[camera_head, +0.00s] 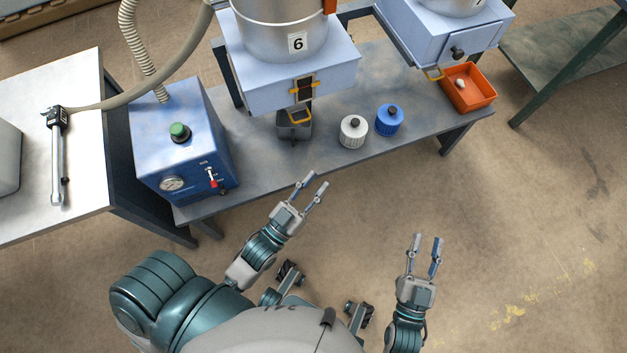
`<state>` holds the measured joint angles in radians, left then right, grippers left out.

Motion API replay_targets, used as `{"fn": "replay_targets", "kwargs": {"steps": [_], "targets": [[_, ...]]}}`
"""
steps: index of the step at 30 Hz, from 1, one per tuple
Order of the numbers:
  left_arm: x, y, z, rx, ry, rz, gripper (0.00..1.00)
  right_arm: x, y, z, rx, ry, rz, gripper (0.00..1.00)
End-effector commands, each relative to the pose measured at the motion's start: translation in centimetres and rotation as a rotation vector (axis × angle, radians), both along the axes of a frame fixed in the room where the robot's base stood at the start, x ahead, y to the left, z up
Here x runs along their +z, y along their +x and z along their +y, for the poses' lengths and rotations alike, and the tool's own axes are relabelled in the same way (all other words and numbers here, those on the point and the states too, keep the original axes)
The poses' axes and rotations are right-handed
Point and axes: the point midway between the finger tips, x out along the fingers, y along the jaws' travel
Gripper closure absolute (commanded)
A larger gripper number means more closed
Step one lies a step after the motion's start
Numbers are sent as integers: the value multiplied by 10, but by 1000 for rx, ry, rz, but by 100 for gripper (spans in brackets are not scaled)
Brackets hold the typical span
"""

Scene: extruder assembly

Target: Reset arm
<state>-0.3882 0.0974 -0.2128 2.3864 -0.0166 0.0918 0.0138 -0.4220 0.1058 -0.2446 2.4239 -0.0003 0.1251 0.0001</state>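My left gripper (311,187) is open and empty, just in front of the front edge of the grey workbench (348,160). My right gripper (427,243) is open and empty over the bare floor, further from the bench. Neither gripper touches anything. On the bench stands the extruder labelled 6 (286,72), a light blue box with a metal drum on top and a small yellow handle at its front. A dark grey container (294,127) sits below its outlet.
A white-lidded jar (353,132) and a blue jar (389,120) stand mid-bench. An orange bin (467,90) holds a small white item. A blue control box (184,145) with a green knob stands left. A metal tool (58,155) lies on the white table (85,80). Floor at right is clear.

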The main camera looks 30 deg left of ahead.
Motion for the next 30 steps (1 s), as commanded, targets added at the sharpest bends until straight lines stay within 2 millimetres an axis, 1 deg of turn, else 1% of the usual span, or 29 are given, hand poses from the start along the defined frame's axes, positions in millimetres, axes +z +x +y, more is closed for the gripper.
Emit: {"fn": "replay_targets", "kwargs": {"steps": [1, 2, 5, 20, 22, 23, 25, 26, 27, 29, 30], "targets": [[9, -10, -5, -17, -18, -18, 69, 0, 0, 0, 0, 0, 0, 63], [13, -13, -8, -22, -26, -26, 69, 0, 0, 0, 0, 0, 0, 63], [17, -17, -10, -28, -34, -37, 69, 0, 0, 0, 0, 0, 0, 63], [15, -15, -9, -26, -29, -29, 69, 2, 0, -1, -1, -2, -4, 63], [8, -12, -10, -26, -17, 5, 69, -5, 4, 0, 0, -16, 33, 63], [1, -9, -11, -28, -7, 36, 69, -13, 6, 1, 1, -27, 63, 63], [-25, -2, -13, -29, 28, 146, 69, -39, 14, 3, 3, -64, 174, 63], [-41, 1, -14, -29, 49, 211, 69, -55, 17, 4, 3, -85, 239, 63], [-66, 3, -13, -28, 80, 311, 69, -81, 19, 3, 3, -117, 339, 63], [-112, -1, -9, -26, 131, 487, 69, -126, 15, -1, 3, -169, 515, 63], [-144, -8, -5, -23, 165, 612, 69, -159, 7, -5, 2, -204, 639, 63]]}}
